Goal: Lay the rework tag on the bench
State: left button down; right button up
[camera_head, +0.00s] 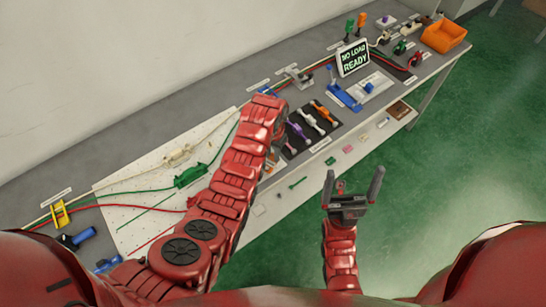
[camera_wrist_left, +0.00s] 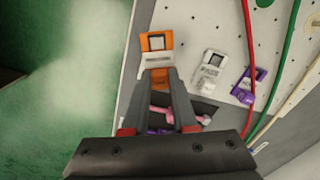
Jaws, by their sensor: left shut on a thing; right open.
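In the head view my left arm hides the left gripper and the piece. My right gripper (camera_head: 355,190) is open and empty, in front of the bench (camera_head: 120,155).
A black mat (camera_head: 323,138) holds purple, white and orange connectors. A white piece (camera_wrist_left: 209,68) and a purple piece (camera_wrist_left: 248,86) lie on the board. Cables run across the board at left. A "NO LOAD READY" sign (camera_head: 353,58) and an orange bin (camera_head: 443,36) stand farther right.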

aim_at(273, 153)
pick_arm(q)
jog(key=shift+w+d, duration=0.1)
jog(key=shift+w, duration=0.45)
jog(key=shift+f+p, duration=0.35)
jog(key=shift+p, duration=0.2)
notch_tip(273, 153, down, 2)
jog(key=shift+f+p, duration=0.15)
jog(key=shift+p, duration=0.3)
jog(key=shift+f, duration=0.3)
jog(key=shift+f, duration=0.15)
jog(key=c, duration=0.7)
grip_release()
